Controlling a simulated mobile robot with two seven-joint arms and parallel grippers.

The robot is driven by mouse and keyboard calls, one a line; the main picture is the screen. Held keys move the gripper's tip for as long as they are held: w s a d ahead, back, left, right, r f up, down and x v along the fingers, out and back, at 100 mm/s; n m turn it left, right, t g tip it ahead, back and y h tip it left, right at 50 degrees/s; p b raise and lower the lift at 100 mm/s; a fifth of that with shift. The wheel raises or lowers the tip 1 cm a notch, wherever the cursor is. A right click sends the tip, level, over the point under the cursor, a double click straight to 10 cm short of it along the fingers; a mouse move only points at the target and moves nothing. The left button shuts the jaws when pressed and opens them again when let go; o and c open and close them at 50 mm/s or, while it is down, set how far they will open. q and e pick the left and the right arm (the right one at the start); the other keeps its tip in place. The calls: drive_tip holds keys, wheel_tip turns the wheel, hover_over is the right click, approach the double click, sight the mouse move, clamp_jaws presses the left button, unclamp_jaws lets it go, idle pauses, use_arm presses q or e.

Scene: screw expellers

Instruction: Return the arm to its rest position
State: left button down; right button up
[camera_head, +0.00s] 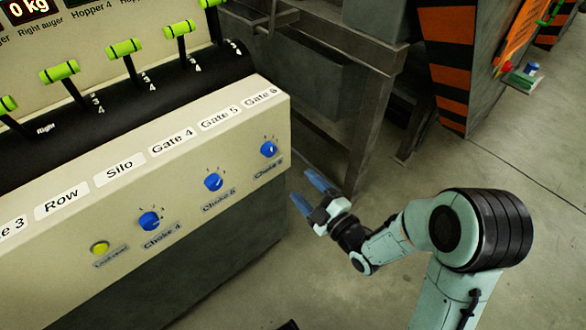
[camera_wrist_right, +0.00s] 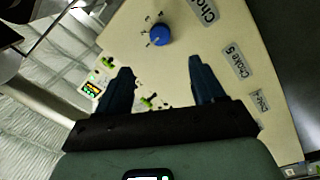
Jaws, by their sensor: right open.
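My right arm (camera_head: 440,225) comes in from the lower right in the head view. Its gripper (camera_head: 312,192) is open and empty, in the air just right of the console's end. In the right wrist view the two dark blue fingers (camera_wrist_right: 160,85) stand apart with nothing between them. A blue choke knob (camera_wrist_right: 159,34) on the console face lies beyond the fingertips, with a gap that I cannot judge. My left gripper is not in view.
The cream control console (camera_head: 278,110) carries blue knobs (camera_head: 213,182), a yellow button (camera_head: 100,248) and green-handled levers (camera_head: 125,48). A metal frame (camera_head: 365,125) stands behind the gripper. An orange-and-black striped post (camera_head: 446,60) stands at upper right. The concrete floor (camera_head: 540,250) at right is clear.

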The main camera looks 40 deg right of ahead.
drive_tip(key=s+a+f+m+g+p, duration=0.3)
drive_tip(key=f+m+g+p, duration=0.1)
drive_tip(key=f+g+p, duration=0.15)
drive_tip(key=s+a+f+m+g+p, duration=0.3)
drive_tip(key=f+m+g+p, duration=0.1)
drive_tip(key=f+p, duration=0.25)
use_arm(q)
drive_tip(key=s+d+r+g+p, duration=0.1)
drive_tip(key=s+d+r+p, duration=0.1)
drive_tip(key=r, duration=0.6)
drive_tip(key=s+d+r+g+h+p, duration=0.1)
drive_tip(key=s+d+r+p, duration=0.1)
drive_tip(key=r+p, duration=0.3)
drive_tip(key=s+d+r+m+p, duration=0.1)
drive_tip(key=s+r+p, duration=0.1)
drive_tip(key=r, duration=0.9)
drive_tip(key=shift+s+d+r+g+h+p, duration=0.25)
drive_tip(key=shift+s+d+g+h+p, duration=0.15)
drive_tip(key=shift+p, duration=0.4)
use_arm(e)
drive_tip(key=s+a+f+m+g+y, duration=0.1)
drive_tip(key=s+a+m+g, duration=0.3)
drive_tip(key=s, duration=0.5)
drive_tip(key=s+a+f+m+g+y, duration=0.2)
drive_tip(key=s+a+m+g, duration=0.1)
drive_tip(key=s+a+g, duration=0.3)
drive_tip(key=s+a, duration=0.1)
drive_tip(key=s, duration=0.1)
drive_tip(key=shift+s+a+f+m, duration=0.35)
drive_tip(key=shift+a+m, duration=0.05)
